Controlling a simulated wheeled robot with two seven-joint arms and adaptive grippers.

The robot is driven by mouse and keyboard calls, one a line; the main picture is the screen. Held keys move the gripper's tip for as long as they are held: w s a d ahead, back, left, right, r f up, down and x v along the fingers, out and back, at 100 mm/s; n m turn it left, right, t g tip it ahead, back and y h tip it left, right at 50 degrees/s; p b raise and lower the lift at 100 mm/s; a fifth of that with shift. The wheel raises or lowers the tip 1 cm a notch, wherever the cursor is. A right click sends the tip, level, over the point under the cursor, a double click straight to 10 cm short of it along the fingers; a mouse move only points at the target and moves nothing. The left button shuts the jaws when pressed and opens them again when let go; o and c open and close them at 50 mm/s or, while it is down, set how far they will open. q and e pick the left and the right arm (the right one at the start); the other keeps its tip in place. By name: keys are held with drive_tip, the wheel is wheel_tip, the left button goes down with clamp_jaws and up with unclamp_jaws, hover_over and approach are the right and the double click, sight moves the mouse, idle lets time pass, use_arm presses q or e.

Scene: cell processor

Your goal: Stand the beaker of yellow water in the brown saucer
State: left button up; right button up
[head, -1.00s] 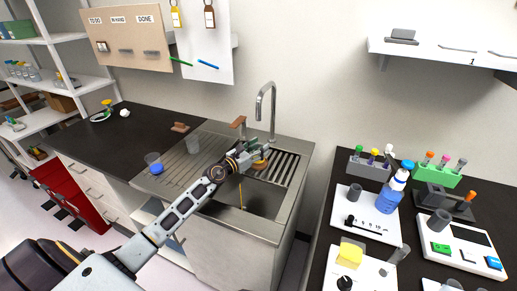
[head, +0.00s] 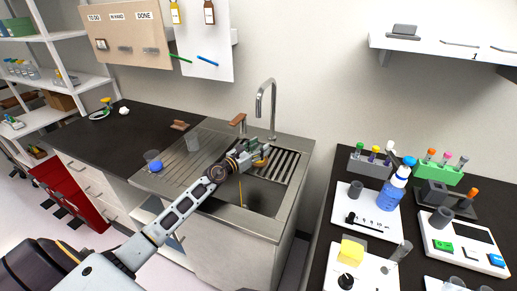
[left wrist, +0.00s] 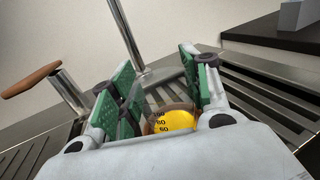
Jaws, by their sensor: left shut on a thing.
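My left gripper (head: 256,156) is over the sink and shut on the beaker of yellow water (left wrist: 172,122). In the left wrist view the beaker, with dark number marks, sits between the green finger pads, its lower part hidden by the gripper body. In the head view only a small yellow-orange part of it (head: 261,162) shows beside the fingers. A thin yellow streak (head: 241,192) stands below the gripper against the sink; I cannot tell what it is. I cannot make out the brown saucer for certain. My right gripper is not in view.
The steel sink (head: 232,216) has a tall tap (head: 272,100) behind the gripper. A beaker of blue liquid (head: 154,164) stands on the drainboard's left end. The right bench holds racks and devices.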

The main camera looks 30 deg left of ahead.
use_arm(q)
drive_tip(key=o, duration=1.5)
drive_tip(key=shift+o, duration=0.2)
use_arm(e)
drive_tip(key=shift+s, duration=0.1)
use_arm(q)
drive_tip(key=shift+r+p, duration=0.75)
drive_tip(key=shift+r, duration=0.1)
drive_tip(key=shift+r+p, duration=1.8)
drive_tip(key=shift+p, duration=0.1)
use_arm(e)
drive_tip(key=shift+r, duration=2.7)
use_arm(q)
drive_tip(key=shift+r, duration=0.25)
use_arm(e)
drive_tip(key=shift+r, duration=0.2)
use_arm(q)
drive_tip(key=shift+p, duration=0.3)
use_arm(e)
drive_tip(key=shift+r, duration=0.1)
